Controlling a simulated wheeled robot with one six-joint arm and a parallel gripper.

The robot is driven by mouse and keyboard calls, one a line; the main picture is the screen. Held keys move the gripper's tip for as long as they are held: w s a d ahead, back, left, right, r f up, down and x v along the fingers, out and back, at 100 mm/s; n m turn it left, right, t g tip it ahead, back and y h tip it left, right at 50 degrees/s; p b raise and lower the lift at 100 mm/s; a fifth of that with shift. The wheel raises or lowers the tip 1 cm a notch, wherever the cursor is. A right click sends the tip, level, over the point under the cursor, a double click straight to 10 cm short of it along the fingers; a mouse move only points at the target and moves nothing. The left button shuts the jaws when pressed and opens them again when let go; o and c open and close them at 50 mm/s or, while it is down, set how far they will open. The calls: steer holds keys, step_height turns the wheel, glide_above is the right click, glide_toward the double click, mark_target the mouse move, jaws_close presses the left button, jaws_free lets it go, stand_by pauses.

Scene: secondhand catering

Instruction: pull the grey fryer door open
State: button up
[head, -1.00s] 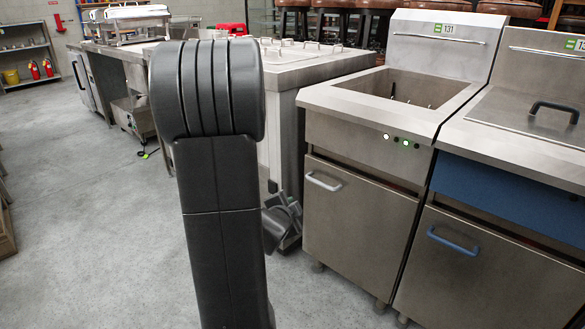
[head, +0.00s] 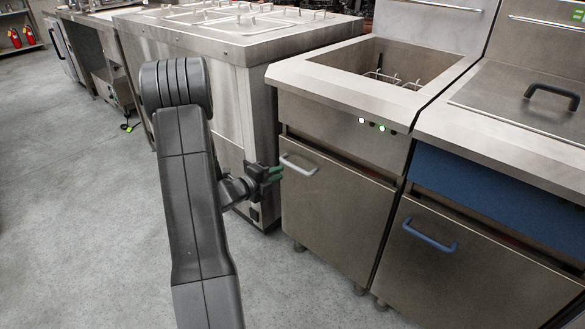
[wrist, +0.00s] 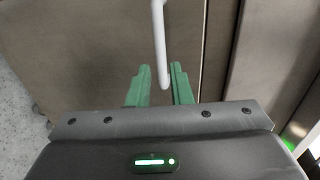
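The grey fryer door (head: 335,215) is shut, on the front of the fryer with the open basin. Its pale grey bar handle (head: 298,166) is near the door's upper left. My gripper (head: 281,173), with green fingers, is at the left end of this handle. In the wrist view the handle (wrist: 159,45) comes down from the top, and its near end shows between the two fingertips. My gripper (wrist: 161,68) is open there, with a gap on each side of the handle. How deep the handle sits between the fingers is hard to tell.
A second fryer with a blue panel (head: 490,185) and a blue door handle (head: 429,236) stands close on the right. A steel counter with lidded wells (head: 240,45) stands on the left. The grey floor (head: 75,200) on the left is clear.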

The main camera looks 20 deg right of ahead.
mark_target(292, 167)
steer(key=b+x, duration=0.1)
steer(key=x, duration=0.7)
steer(key=shift+w+d, duration=0.1)
steer(key=shift+d, duration=0.1)
jaws_close()
